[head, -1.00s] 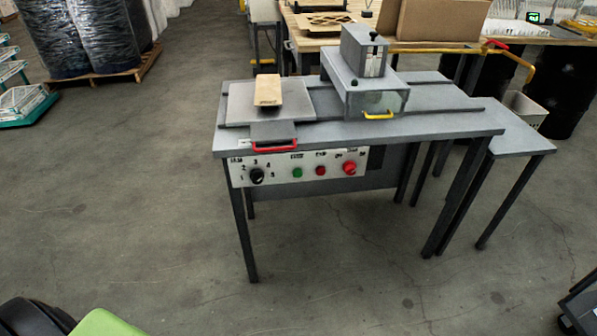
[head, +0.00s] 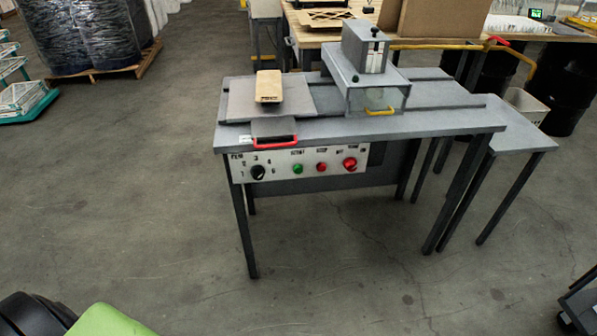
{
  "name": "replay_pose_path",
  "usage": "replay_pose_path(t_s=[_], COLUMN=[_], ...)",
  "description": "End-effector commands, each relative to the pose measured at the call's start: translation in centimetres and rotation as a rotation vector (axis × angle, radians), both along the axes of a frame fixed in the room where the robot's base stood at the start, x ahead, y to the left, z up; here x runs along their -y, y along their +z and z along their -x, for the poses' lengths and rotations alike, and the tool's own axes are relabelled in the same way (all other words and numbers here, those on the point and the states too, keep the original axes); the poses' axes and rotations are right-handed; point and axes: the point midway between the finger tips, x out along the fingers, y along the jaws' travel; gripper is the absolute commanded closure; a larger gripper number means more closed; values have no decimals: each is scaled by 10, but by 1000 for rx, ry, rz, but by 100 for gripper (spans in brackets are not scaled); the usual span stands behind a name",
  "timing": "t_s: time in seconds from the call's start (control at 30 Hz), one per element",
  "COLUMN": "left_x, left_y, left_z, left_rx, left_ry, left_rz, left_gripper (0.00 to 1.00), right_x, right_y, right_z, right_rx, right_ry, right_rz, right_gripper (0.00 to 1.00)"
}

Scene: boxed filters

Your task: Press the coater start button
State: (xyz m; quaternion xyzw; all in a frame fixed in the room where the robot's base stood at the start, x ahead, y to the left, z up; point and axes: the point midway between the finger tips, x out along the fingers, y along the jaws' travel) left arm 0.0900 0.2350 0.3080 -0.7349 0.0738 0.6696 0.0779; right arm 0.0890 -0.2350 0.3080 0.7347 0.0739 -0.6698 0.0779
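The coater (head: 362,130) is a grey table-like machine in the middle of the head view. Its white control panel (head: 235,170) hangs under the front edge at the left. On it are a black dial (head: 257,172), a green button (head: 298,168), a small red button (head: 322,167) and a larger red knob (head: 350,164). The labels are too small to read surely. A tan box (head: 269,86) lies on the flat plate (head: 240,103), behind a red handle (head: 274,141). A grey housing (head: 357,72) with a yellow handle (head: 380,111) stands to the right. Neither gripper is in view.
A lower grey side table (head: 520,137) adjoins the coater's right. A wooden workbench (head: 305,42) with a cardboard box (head: 435,20) stands behind. Wrapped drums on a pallet (head: 105,70) stand back left. A green object (head: 105,320) shows bottom left. The floor in front is clear.

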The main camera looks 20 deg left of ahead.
Motion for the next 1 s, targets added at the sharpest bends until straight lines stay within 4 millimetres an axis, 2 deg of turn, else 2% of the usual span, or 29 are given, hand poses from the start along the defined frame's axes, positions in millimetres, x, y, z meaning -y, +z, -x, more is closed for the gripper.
replay_pose_path(t_s=[0.93,1.0], left_x=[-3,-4], left_y=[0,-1], left_z=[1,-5], left_rx=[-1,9], left_ry=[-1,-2], left_rz=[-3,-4], left_gripper=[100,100], right_x=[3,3], right_y=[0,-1], right_z=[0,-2], right_rx=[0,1], right_ry=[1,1], right_rz=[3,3], right_gripper=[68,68])
